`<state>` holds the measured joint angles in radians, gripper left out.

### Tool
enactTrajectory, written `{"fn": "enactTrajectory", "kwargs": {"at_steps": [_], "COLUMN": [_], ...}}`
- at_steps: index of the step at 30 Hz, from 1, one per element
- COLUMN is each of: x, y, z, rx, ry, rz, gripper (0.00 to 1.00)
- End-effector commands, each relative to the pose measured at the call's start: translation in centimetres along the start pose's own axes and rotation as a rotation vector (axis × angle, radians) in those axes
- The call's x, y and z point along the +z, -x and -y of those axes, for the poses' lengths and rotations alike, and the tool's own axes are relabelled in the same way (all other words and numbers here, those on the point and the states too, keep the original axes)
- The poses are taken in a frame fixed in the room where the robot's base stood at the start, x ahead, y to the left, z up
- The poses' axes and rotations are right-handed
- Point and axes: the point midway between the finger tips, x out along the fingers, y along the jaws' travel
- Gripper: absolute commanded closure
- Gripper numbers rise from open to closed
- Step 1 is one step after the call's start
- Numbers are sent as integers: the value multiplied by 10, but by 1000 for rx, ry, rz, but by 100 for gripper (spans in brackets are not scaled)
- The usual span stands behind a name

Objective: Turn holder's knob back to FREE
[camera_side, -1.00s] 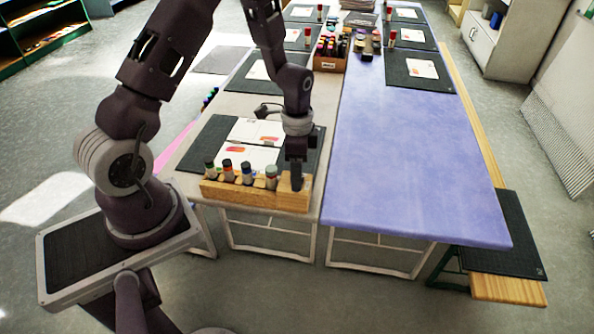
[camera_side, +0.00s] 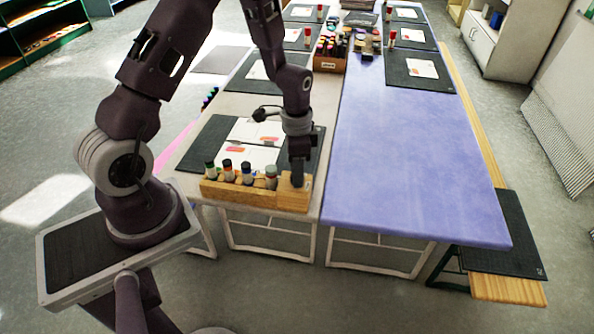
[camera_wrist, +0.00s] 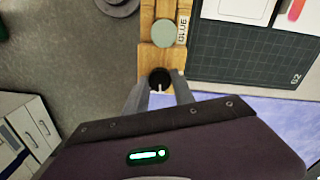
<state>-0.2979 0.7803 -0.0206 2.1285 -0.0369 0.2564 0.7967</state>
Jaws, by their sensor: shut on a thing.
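The wooden holder (camera_side: 240,196) lies along the near edge of the left table, with several capped bottles standing in it. In the wrist view, its wooden top (camera_wrist: 147,53) shows a pale green round cap (camera_wrist: 163,33) beside a GLUE label. The black knob (camera_wrist: 159,75) sits at the holder's end, with a white pointer mark toward the bottom of the picture. My gripper (camera_side: 297,181) reaches down to the holder's right end. In the wrist view its two grey fingers (camera_wrist: 159,84) are on either side of the knob, shut on it. I cannot see any FREE marking.
A dark mat (camera_side: 205,147) with white cards lies behind the holder. The purple table (camera_side: 420,160) on the right is mostly bare. A wooden crate of bottles (camera_side: 330,62) stands farther back. A bench (camera_side: 508,290) runs along the right side.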

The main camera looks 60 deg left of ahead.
Motion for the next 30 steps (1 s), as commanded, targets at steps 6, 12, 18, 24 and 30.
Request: {"fn": "enactTrajectory", "kwargs": {"at_steps": [6,12,18,24,30], "x": [0,0,0,0,0], "y": [1,1,1,1,1], "z": [0,0,0,0,0], "rx": [-1,-1,-2,-1,-1], "ry": [193,384,573,763,951], "rz": [-8,-14,-22,-28,-35], "gripper": [100,100,100,100,100]}}
